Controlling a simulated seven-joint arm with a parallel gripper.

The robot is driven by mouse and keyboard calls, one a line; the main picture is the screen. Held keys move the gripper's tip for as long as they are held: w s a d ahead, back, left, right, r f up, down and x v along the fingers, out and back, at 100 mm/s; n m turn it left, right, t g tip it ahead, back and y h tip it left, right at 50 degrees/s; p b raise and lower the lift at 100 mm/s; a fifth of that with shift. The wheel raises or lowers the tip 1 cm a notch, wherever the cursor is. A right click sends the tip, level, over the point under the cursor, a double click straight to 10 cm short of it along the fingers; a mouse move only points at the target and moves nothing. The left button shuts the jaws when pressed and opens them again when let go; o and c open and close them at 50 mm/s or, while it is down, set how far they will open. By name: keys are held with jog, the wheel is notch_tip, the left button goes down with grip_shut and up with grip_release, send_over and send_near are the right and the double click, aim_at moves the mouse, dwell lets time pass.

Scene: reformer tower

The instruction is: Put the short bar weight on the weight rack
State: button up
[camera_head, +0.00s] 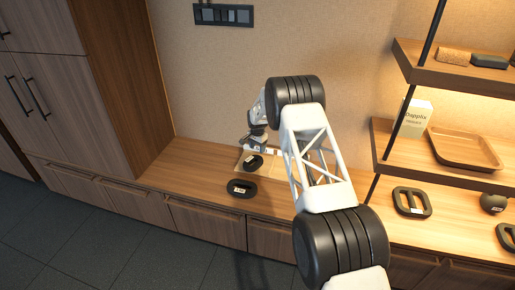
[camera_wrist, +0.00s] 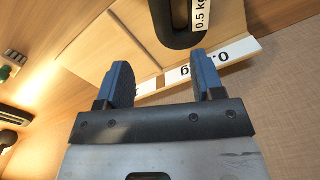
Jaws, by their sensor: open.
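The weight rack is a pale wooden panel with a white-labelled ledge (camera_head: 247,174) on the bench by the wall; its ledge (camera_wrist: 235,55) also shows in the wrist view. A dark weight (camera_head: 253,162) lies at the rack. A dark looped weight (camera_wrist: 178,30) with a 0.5 kg label is over the pale panel in the wrist view, apparently the same one. My gripper (camera_head: 257,141) is just above the rack. Its blue fingers (camera_wrist: 160,63) are open and empty, with the weight beyond them. I cannot tell for certain which weight is the short bar one.
Another dark labelled weight (camera_head: 242,188) lies on the bench in front of the rack. Further right are a looped weight (camera_head: 411,202), a round weight (camera_head: 493,203) and shelves with a wooden tray (camera_head: 464,150). A tall cabinet (camera_head: 118,75) stands left. Bench left of the rack is clear.

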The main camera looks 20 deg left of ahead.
jog(key=shift+r, duration=0.1)
dwell(0.3)
jog(key=s+d+r+n, duration=0.1)
jog(key=s+d+r, duration=0.55)
jog(key=r, duration=0.65)
jog(key=s+d+r+t, duration=0.1)
jog(key=s+d+r, duration=0.2)
jog(key=d+r, duration=0.8)
jog(key=s+d+r+n, duration=0.1)
jog(key=s+d+r, duration=0.5)
jog(key=r, duration=0.8)
jog(key=s+d+r, duration=0.6)
jog(key=s+d, duration=0.1)
jog(key=s, duration=0.2)
jog(key=s+d+r, duration=0.7)
jog(key=s, duration=0.3)
jog(key=s+d, duration=0.4)
jog(key=s, duration=0.8)
jog(key=s+d+f+n+t, duration=0.1)
jog(key=s+d, duration=0.3)
jog(key=s, duration=0.9)
jog(key=s+d+f+n, duration=0.1)
jog(key=s+d, duration=0.3)
jog(key=s, duration=0.8)
jog(key=shift+s+d+t, duration=0.25)
jog(key=shift+t, duration=0.05)
